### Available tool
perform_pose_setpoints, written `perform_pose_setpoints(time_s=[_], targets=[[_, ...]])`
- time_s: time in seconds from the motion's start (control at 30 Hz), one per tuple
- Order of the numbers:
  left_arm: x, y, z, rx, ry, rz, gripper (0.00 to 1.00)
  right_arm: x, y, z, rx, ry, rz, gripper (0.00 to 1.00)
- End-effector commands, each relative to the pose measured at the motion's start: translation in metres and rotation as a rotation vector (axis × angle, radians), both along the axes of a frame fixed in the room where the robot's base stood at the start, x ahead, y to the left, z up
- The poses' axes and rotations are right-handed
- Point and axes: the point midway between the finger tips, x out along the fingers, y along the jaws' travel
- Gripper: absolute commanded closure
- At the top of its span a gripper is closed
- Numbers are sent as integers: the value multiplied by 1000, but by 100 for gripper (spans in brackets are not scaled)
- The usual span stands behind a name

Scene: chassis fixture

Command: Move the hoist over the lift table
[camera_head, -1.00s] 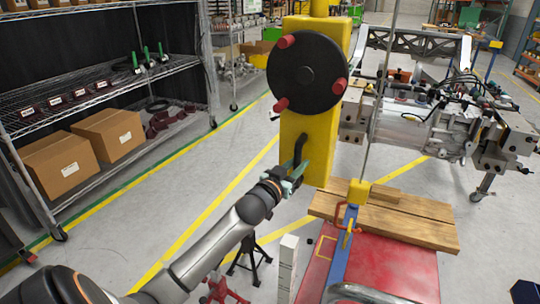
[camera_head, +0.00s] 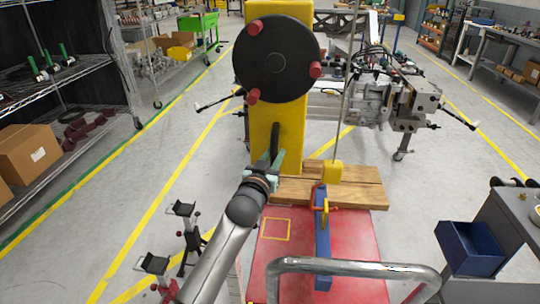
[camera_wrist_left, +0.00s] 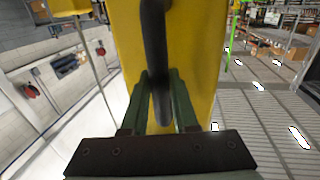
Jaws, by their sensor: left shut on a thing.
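The yellow hoist (camera_head: 291,125) stands upright near the middle of the head view, with a round black disc (camera_head: 277,59) carrying red knobs on its upper front. My left gripper (camera_head: 272,160) is shut on the hoist's black handle (camera_head: 275,137). The wrist view shows the dark handle (camera_wrist_left: 154,45) between the green fingers (camera_wrist_left: 160,100). The red lift table (camera_head: 360,240) is in front of the hoist, with wooden boards (camera_head: 350,184) at its far end. A blue beam (camera_head: 322,240) with a yellow block and red hook lies over the table. My right gripper is not in view.
The chassis with its machinery (camera_head: 380,100) is behind the hoist to the right. Two jack stands (camera_head: 185,225) stand on the floor at left. A grey cart with a blue bin (camera_head: 468,248) is at right. Shelving (camera_head: 75,100) lines the left. Open floor lies between.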

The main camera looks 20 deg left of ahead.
Motion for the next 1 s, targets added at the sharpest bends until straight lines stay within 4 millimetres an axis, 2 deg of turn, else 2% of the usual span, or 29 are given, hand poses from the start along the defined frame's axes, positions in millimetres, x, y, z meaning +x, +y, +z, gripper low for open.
perform_pose_setpoints(time_s=[0.03, 0.07, 0.3, 0.67, 0.87, 1.0], targets=[[0, -4, 3, -3, -7, -8, 100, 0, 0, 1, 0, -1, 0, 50], [0, -4, 3, -3, -6, -8, 71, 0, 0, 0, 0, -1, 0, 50], [0, -2, 1, -3, -3, -5, 44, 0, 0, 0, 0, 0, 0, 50], [-5, -1, -1, -2, 0, -2, 43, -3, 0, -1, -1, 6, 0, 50], [-32, -4, -1, -4, 1, -2, 43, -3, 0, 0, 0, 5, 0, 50], [-60, -8, -1, -4, 2, -3, 43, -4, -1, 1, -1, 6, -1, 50]])
